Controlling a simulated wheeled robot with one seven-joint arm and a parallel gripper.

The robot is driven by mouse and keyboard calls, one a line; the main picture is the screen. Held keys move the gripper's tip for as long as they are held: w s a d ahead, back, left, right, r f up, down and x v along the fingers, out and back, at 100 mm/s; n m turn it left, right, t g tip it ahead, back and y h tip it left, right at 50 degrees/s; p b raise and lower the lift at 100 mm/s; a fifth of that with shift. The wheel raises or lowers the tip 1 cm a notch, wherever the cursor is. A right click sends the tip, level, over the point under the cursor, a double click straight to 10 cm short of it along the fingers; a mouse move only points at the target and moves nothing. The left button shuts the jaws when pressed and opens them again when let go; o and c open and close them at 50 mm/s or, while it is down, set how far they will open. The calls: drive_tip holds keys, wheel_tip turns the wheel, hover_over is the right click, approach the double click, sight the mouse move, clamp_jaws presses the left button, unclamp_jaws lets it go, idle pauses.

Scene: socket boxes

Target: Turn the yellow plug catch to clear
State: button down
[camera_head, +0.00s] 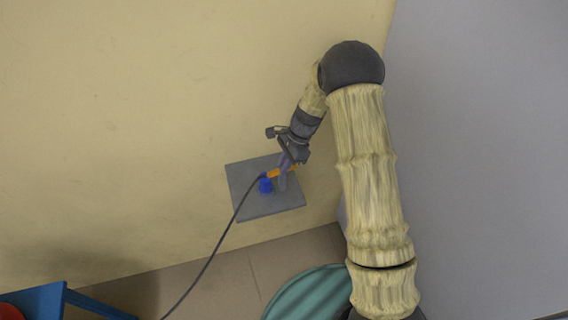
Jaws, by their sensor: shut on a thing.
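A grey square panel (262,204) sits against the tan wall low in the head view. On it is a blue round part (265,186), and an orange-yellow piece (273,174) lies at the end of a dark cable that hangs down to the lower left. My gripper (286,171) reaches the panel from the upper right, its fingers beside the orange-yellow piece and at its right end. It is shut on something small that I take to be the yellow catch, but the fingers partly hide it. The catch's angle is too small to tell.
The dark cable (212,254) hangs free from the panel to the floor. A teal round object (305,294) stands below, and a blue table or stool (38,300) is at lower left. A grey wall (475,150) bounds the right. The wall left of the panel is clear.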

drive_tip(key=n+g+h, duration=0.1)
drive_tip(key=n, duration=0.3)
drive_tip(key=shift+w+p, duration=0.1)
drive_tip(key=shift+p, duration=0.3)
drive_tip(key=n+g+h, duration=0.1)
drive_tip(key=n, duration=0.2)
drive_tip(key=shift+a+n, duration=0.15)
drive_tip(key=shift+n, duration=0.25)
drive_tip(key=n+h, duration=0.1)
drive_tip(key=n, duration=0.3)
drive_tip(key=shift+w+a+n+g+h, duration=0.1)
drive_tip(key=shift+n+g+h, duration=0.2)
drive_tip(key=shift+h, duration=0.1)
drive_tip(key=shift+a+n+h, duration=0.1)
drive_tip(key=shift+n+h, duration=0.6)
drive_tip(key=shift+n, duration=1.2)
drive_tip(key=c, duration=1.5)
unclamp_jaws()
drive_tip(key=shift+o, duration=0.2)
drive_tip(key=b+v, duration=0.2)
drive_tip(key=v, duration=0.5)
drive_tip(key=shift+r, duration=0.25)
